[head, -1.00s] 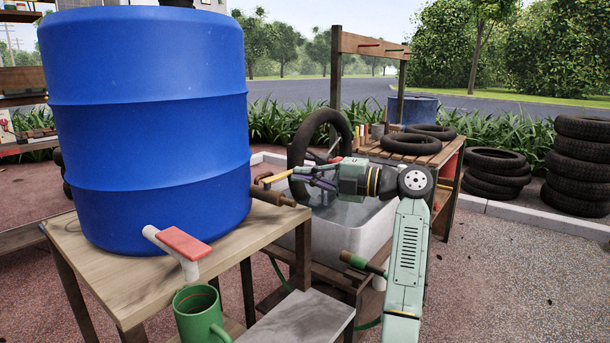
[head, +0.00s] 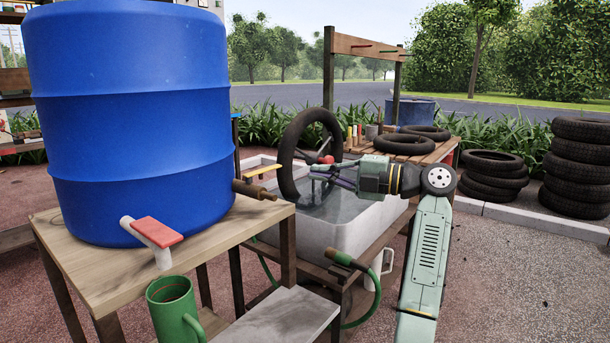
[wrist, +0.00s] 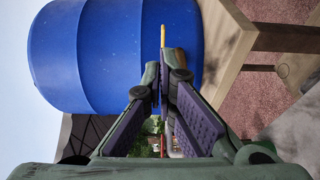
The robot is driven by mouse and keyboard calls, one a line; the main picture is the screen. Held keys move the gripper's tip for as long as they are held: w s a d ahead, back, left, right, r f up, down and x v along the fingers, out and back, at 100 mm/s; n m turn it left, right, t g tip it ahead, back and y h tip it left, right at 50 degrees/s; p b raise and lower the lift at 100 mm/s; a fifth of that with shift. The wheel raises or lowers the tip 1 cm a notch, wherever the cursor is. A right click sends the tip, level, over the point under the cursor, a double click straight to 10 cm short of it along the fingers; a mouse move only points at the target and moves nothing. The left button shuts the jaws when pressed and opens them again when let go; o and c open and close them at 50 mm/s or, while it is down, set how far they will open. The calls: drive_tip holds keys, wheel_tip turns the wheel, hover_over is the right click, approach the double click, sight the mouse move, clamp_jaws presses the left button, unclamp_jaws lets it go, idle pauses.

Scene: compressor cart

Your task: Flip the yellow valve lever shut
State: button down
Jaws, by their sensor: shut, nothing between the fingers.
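The yellow valve lever (head: 264,170) is a slim bar lying nearly level, just right of the blue barrel and above a brown rod-like fitting (head: 262,190). Its mount is hidden. In the wrist view a narrow yellow bar (wrist: 164,36), apparently the lever, shows beyond the fingertips against the barrel. My gripper (head: 314,175) is shut and empty, with purple finger pads. In the head view it is right of the lever with a visible gap, over the water tub. In the wrist view my gripper (wrist: 161,78) points toward the bar.
The large blue barrel (head: 130,120) with a red-handled white tap (head: 157,233) stands on a wooden table (head: 95,262). A green mug (head: 174,308) is below. A tyre (head: 300,148) stands in the white tub (head: 325,235) behind my gripper. Tyre stacks are at right.

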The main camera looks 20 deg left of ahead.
drive_tip(key=w+d, duration=0.2)
drive_tip(key=d, duration=0.2)
drive_tip(key=m+t+h+p, duration=0.1)
drive_tip(key=m+t+p, duration=0.75)
drive_tip(key=m, duration=1.35)
approach(272, 169)
drive_tip(key=w+a+g+p, duration=0.1)
drive_tip(key=a+p, duration=0.1)
drive_tip(key=w+a+p, duration=0.1)
drive_tip(key=a+p, duration=0.1)
drive_tip(key=w+a+r+g+p, duration=0.1)
drive_tip(key=a+p, duration=0.1)
drive_tip(key=shift+w+g, duration=0.15)
drive_tip(key=shift+g, duration=0.2)
drive_tip(key=shift+a+f, duration=0.1)
